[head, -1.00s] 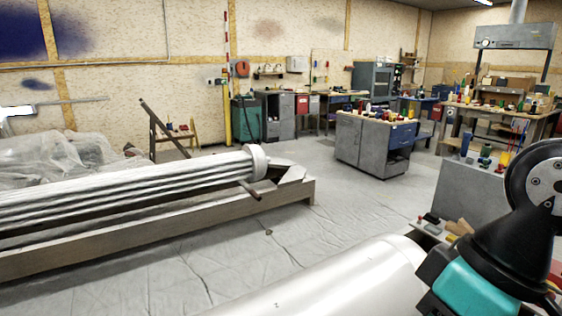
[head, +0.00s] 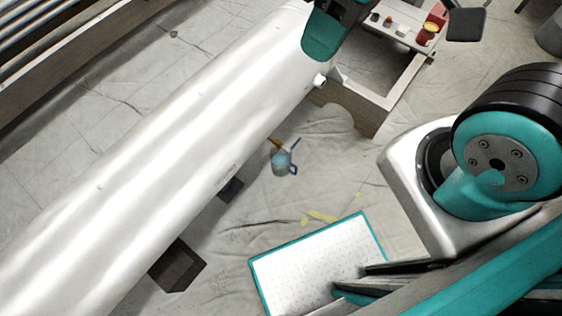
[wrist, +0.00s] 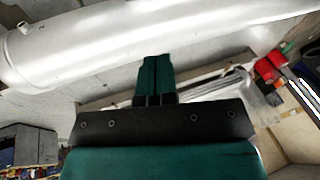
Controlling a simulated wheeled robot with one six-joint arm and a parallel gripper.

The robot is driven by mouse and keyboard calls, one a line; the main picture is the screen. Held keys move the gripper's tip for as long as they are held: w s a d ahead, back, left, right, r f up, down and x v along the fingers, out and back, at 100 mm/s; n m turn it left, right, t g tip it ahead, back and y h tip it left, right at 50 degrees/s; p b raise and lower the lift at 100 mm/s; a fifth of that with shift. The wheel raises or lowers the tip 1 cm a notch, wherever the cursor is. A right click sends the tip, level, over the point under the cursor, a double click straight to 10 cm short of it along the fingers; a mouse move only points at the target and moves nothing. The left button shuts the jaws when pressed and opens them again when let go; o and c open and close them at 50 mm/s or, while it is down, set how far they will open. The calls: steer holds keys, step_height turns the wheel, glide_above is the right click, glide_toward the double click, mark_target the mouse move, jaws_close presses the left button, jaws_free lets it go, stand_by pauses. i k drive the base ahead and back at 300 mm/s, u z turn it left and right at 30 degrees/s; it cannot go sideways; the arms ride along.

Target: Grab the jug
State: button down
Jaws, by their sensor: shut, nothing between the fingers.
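The jug (head: 283,161) is small and blue-grey, with a handle on its right side, and stands on the sheeted floor in the middle of the head view. Something blue and something orange-brown show at its top; I cannot tell whether they are inside it. My gripper (wrist: 154,66) shows in the wrist view with its teal fingers together and nothing between them. It points toward the large white cylinder (wrist: 150,35). The jug does not show in the wrist view, so the gripper is away from it.
The white cylinder (head: 165,140) runs diagonally left of the jug, with a dark foot (head: 178,265) beneath it. A wooden frame (head: 350,108) stands above and right of the jug. Yellow scraps (head: 320,216) lie below it. The sheeted floor around the jug is mostly clear.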

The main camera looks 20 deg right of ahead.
mark_target(281, 164)
steer(key=z, duration=2.55)
steer(key=k, duration=0.9)
steer(key=u, duration=1.75)
